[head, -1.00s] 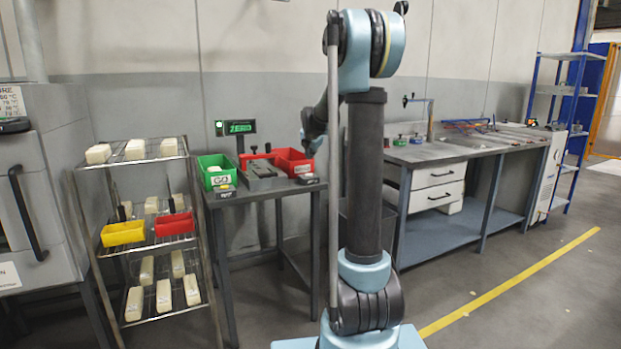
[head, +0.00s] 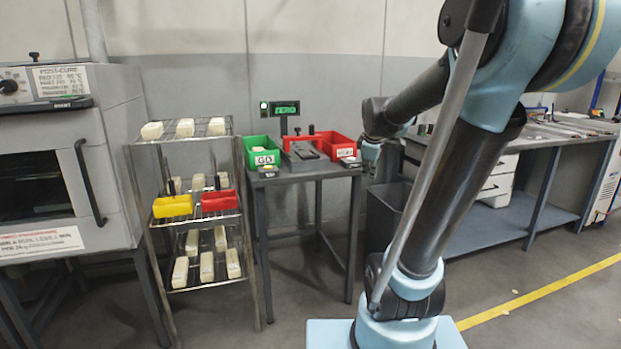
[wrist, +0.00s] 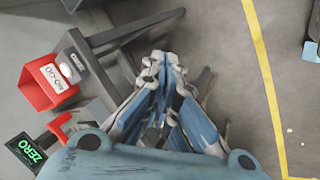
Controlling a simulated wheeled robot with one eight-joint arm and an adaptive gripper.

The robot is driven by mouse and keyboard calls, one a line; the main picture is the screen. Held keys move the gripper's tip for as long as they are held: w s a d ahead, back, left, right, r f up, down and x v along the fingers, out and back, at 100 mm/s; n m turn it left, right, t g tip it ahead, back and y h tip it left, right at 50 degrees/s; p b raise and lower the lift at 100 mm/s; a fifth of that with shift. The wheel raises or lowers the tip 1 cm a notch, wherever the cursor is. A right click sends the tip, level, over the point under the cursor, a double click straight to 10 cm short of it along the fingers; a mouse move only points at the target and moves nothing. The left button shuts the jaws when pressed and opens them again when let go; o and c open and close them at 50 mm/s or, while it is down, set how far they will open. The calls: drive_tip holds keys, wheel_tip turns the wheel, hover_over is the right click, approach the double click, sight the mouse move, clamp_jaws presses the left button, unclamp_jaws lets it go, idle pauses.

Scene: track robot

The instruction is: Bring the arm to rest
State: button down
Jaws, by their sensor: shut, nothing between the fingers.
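My arm rises from its light-blue base at the right of the head view and bends over toward the left. My gripper (wrist: 160,62) shows in the wrist view, its fingertips together and nothing between them, with grey floor behind it. In the head view my gripper hangs near the right end of the small table, partly hidden and too small to make out its fingers.
The small table (head: 310,168) bears a green GO bin (head: 262,153), a red bin (head: 338,144) and a ZERO display (head: 286,107). A wire rack (head: 180,141) with yellow and red bins stands left, beside an oven (head: 50,160). A workbench (head: 545,139) stands right. Floor in front is clear.

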drive_tip(key=s+f+m+g, duration=0.1)
drive_tip(key=s+f+m, duration=0.5)
drive_tip(key=s, duration=0.7)
drive_tip(key=s+f+m+g, duration=0.2)
drive_tip(key=s+f+m, duration=0.4)
drive_tip(key=s, duration=0.7)
wheel_tip(320, 180, down, 3)
drive_tip(key=shift+s+a+r+m+y, duration=0.15)
drive_tip(key=shift+a+r+m+y, duration=0.05)
drive_tip(key=shift+a+m+y, duration=0.15)
drive_tip(key=shift+w+f, duration=0.2)
drive_tip(key=shift+w, duration=0.3)
